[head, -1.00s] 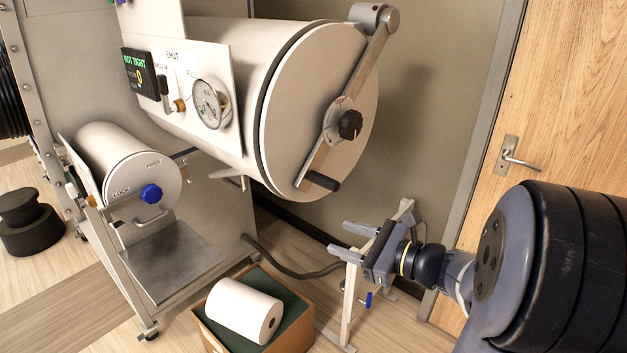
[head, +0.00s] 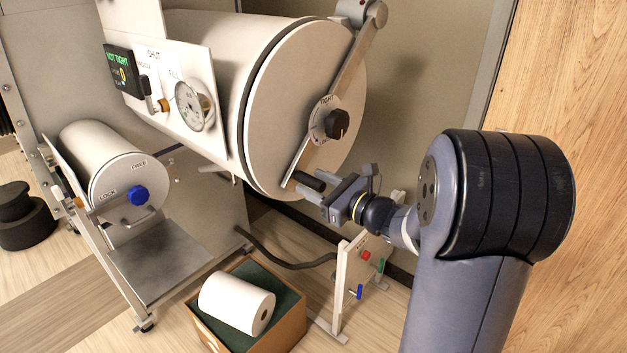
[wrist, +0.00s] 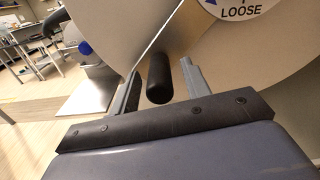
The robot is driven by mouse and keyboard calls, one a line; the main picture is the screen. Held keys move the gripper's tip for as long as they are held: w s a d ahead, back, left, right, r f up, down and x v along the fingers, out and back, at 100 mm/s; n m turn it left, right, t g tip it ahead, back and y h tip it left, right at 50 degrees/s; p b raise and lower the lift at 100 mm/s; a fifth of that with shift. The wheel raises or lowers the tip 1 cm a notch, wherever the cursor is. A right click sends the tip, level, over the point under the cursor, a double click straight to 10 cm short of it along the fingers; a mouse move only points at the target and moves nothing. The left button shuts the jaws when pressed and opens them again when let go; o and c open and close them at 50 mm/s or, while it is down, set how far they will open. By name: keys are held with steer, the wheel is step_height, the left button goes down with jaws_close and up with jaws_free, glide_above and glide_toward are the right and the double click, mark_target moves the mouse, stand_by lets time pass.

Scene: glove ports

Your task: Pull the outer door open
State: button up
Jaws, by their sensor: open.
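The outer door (head: 285,105) is a round pale disc on the end of the large white cylinder, and it sits against the cylinder. A metal bar (head: 353,68) crosses it, with a black knob (head: 336,124) near its middle. A black handle (head: 309,181) sticks out at the bar's lower end. My gripper (head: 305,181) is open at this handle, its fingers pointing toward the door. In the wrist view the handle (wrist: 159,78) lies between the two spread fingers, with gaps on both sides. Part of a "LOOSE" label (wrist: 240,10) shows there.
A small cylinder with a blue knob (head: 139,195) and a metal tray (head: 160,255) stand left. A box (head: 290,330) holding a white roll (head: 237,302) is below. A stand (head: 346,275) is under my gripper. A display (head: 118,65) reads "NOT TIGHT". A wooden door (head: 560,90) is right.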

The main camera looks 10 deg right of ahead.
steer(key=shift+w+a, duration=0.3)
steer(key=shift+w, duration=0.05)
steer(key=shift+c, duration=0.2)
jaws_close()
